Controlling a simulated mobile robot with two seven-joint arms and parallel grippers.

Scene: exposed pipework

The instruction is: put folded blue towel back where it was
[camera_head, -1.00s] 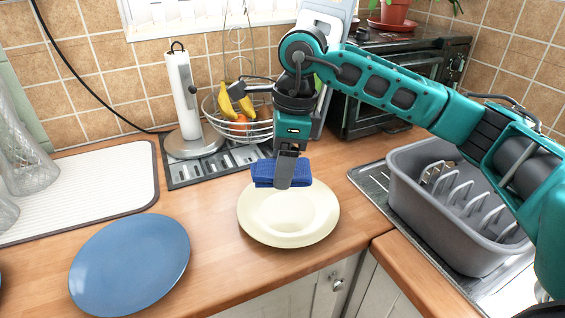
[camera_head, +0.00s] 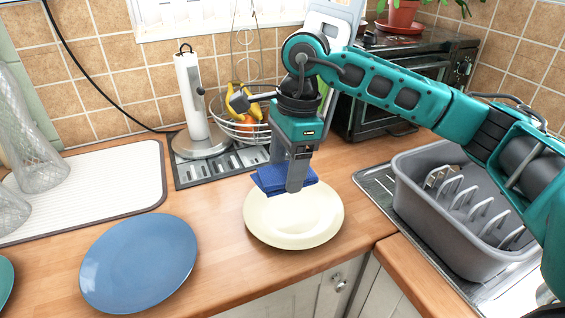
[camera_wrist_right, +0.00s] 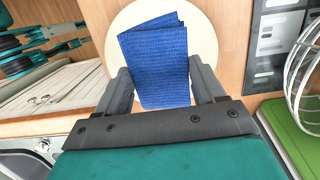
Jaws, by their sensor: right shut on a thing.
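The folded blue towel (camera_head: 284,179) is held in my right gripper (camera_head: 296,186), over the cream plate (camera_head: 312,232) on the wooden counter. In the right wrist view the towel (camera_wrist_right: 155,60) sits between the two fingers of the gripper (camera_wrist_right: 164,88), with the cream plate (camera_wrist_right: 125,22) behind it. The fingers are shut on the towel. The fingers hide part of it in the head view. I cannot tell whether the towel touches the plate. My left gripper is not in view.
A blue plate (camera_head: 140,262) lies to the left. A fruit basket (camera_head: 246,131), a paper towel holder (camera_head: 193,100) and a grey metal mat (camera_head: 222,172) stand behind. A grey dish rack (camera_head: 450,225) is at the right. Bare counter lies between the plates.

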